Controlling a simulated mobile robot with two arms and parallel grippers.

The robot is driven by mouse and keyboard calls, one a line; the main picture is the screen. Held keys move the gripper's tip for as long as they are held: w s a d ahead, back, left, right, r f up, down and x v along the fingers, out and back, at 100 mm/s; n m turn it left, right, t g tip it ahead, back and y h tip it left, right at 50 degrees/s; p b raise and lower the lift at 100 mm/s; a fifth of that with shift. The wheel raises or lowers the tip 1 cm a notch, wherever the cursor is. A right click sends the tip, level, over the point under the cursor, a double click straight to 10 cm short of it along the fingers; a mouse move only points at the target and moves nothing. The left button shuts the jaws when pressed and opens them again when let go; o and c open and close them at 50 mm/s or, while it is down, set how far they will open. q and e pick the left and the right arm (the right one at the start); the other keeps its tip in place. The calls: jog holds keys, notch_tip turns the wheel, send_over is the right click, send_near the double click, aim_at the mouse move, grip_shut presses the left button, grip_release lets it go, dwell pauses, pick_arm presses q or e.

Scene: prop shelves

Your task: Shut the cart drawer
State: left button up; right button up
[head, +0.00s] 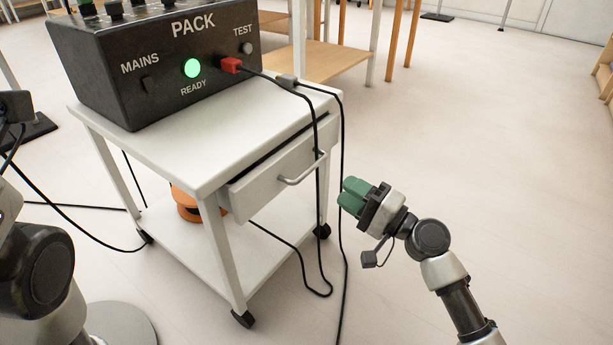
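The white cart (150,140) stands left of centre. Its drawer (250,192) sticks out a little under the top, with a dark gap along its upper edge. The drawer's metal bar handle (302,171) is on the front, and a black cable hangs across that front. My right gripper (353,195), with green fingers, is to the right of the drawer front, apart from the handle. Its fingers lie close together with nothing seen between them. My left arm shows at the left edge, but its gripper fingers are not in view.
A black PACK box (165,60) with a lit green light sits on the cart. A red plug (231,65) and black cables (343,200) run from it to the floor. An orange object (186,204) is on the lower shelf. Open floor lies at the right.

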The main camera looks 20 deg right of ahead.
aim_at(311, 166)
jog(key=b+x, duration=0.1)
jog(key=x, duration=0.9)
jog(key=shift+s, duration=0.1)
grip_shut()
